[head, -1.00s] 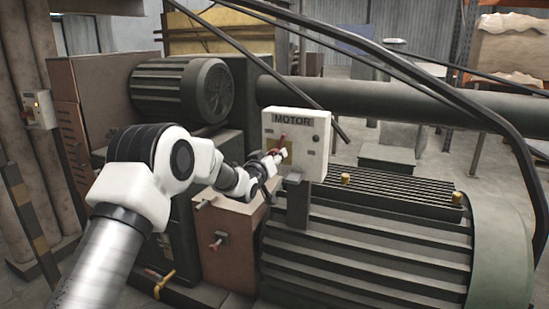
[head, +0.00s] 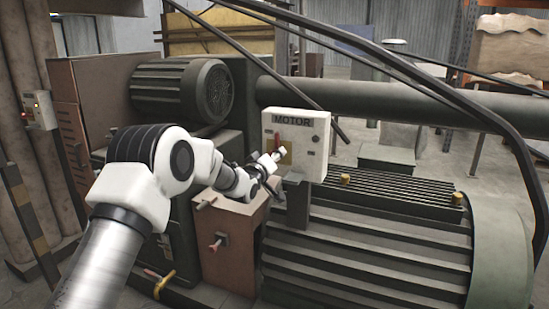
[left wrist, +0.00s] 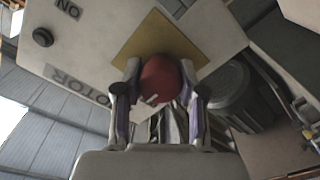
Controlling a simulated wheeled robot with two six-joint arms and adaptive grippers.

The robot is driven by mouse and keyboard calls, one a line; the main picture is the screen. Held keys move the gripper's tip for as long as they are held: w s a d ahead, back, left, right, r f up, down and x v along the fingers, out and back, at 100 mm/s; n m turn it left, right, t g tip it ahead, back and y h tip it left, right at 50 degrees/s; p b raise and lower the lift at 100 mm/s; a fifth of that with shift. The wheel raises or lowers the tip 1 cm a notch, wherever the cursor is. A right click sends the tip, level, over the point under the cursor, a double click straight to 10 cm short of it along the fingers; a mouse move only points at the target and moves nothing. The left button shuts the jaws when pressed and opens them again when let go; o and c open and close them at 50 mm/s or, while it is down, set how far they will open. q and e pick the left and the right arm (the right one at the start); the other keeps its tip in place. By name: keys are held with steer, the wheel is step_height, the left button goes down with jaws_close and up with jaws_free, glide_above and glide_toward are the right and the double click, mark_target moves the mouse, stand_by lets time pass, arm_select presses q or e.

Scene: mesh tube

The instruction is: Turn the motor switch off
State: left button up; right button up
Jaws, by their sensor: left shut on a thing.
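The white motor switch box (head: 312,158), marked MOTOR, stands on a bracket beside the large ribbed motor. A red switch handle (head: 277,141) sits on its yellow plate (head: 287,152). My left gripper (head: 278,157) is at the front of the box. In the left wrist view, the red handle (left wrist: 160,80) lies between the two fingers of my left gripper (left wrist: 160,95), which is shut on it. The yellow plate (left wrist: 158,38) is behind the handle, and an ON label (left wrist: 68,9) shows upside down. My right gripper is out of view.
The ribbed motor (head: 370,235) fills the lower right. A brown cabinet (head: 232,245) with small valve handles stands below my left gripper. Dark cables (head: 420,75) curve overhead, and a thick pipe (head: 390,103) runs behind the box.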

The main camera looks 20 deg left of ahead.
arm_select(q)
steer(key=o, duration=1.2)
steer(key=shift+c, duration=0.2)
steer(key=shift+s, duration=0.1)
steer(key=s, duration=1.1)
steer(key=shift+s, duration=0.35)
